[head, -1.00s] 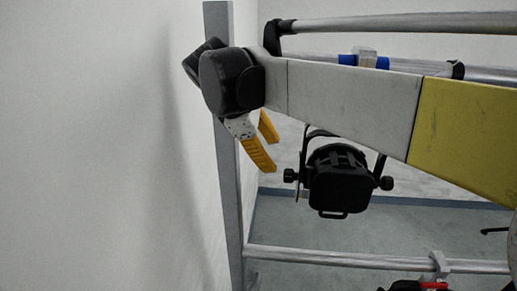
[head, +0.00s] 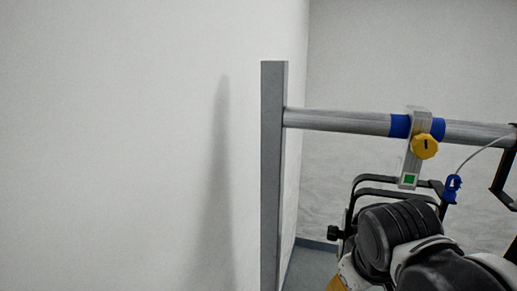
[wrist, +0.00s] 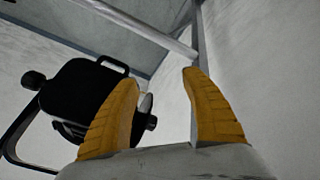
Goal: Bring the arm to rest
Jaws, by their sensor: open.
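My gripper (wrist: 160,77) shows in the wrist view with its two yellow fingers spread apart and nothing between them. In the head view my arm is folded at the bottom right, and only a bit of yellow finger (head: 338,285) shows at the lower edge. A black par can (wrist: 78,88) is to the left of the fingers in the wrist view, and the left finger overlaps part of it. I cannot tell whether they touch. In the head view my arm hides most of the lamp. Its black yoke (head: 372,181) hangs under the pipe.
A silver pipe (head: 330,119) runs right from a grey upright post (head: 273,170). It carries a clamp (head: 411,165) with a yellow knob (head: 425,146) between blue bands. A blue clip (head: 452,188) on a cable hangs nearby. A white wall (head: 120,140) fills the left.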

